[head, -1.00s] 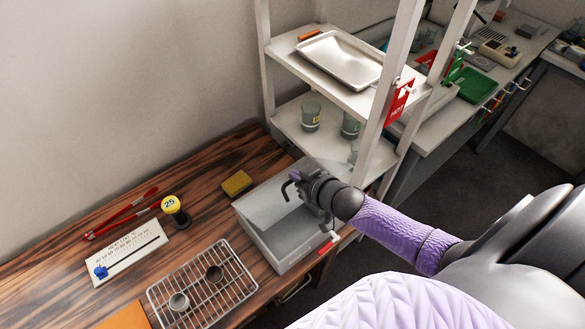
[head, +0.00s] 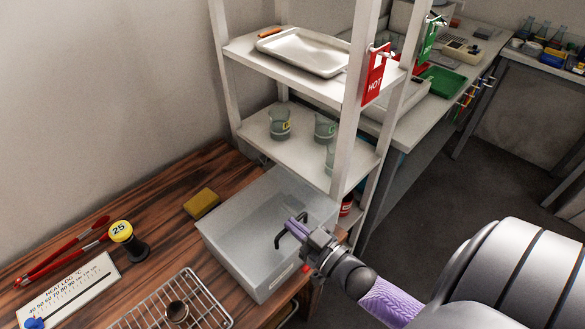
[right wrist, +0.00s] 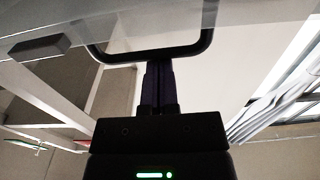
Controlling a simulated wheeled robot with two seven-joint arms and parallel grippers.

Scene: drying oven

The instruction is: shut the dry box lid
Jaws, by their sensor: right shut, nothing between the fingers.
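The dry box (head: 234,262) is a pale, see-through box at the right edge of the wooden bench. Its clear lid is hard to make out in the head view, and its exact angle cannot be told. A black bar handle (head: 282,232) shows over the box. In the right wrist view the clear lid panel (right wrist: 235,12) crosses the top, with the black loop handle (right wrist: 190,50) below it. My right gripper (head: 297,226) is shut and empty, its purple fingertips at the handle; contact is unclear. The fingers also show in the wrist view (right wrist: 157,68). My left gripper is out of view.
A white shelf rack (head: 305,152) with glass beakers stands right behind the box. A yellow sponge (head: 201,203), a yellow-topped timer (head: 128,240), a heat log card (head: 70,285) and a wire rack (head: 190,300) lie to the left on the bench.

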